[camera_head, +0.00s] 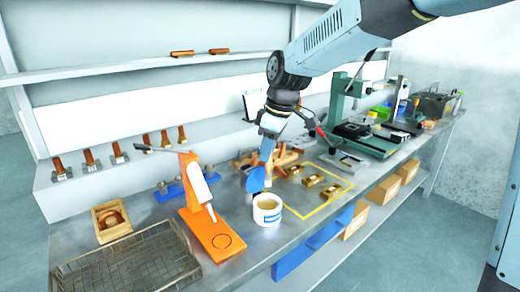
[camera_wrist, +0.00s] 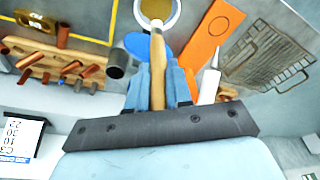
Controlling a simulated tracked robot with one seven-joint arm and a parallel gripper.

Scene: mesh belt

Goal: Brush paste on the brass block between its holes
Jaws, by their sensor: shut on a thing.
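My gripper (camera_wrist: 158,85) is shut on the wooden handle of a brush (camera_wrist: 158,65), which points away from the wrist. The brush's far end overlaps the white paste tub (camera_wrist: 143,16) in the wrist view; I cannot tell whether it touches the paste. In the head view my gripper (camera_head: 268,150) is above and just behind the tub (camera_head: 266,214), which has a blue label and pale yellow paste. Several brass blocks with dark holes, one of them this brass block (camera_head: 313,180), lie to the right inside a yellow outline. A brass block (camera_wrist: 62,36) also shows in the wrist view.
A blue flat piece (camera_wrist: 137,44) is beside the tub. An orange stand (camera_head: 212,228) with a white tube and a wire basket (camera_head: 130,272) are to the left. A wooden rack (camera_wrist: 55,65) with copper pieces is behind the tub. A green press (camera_head: 340,110) stands at the right.

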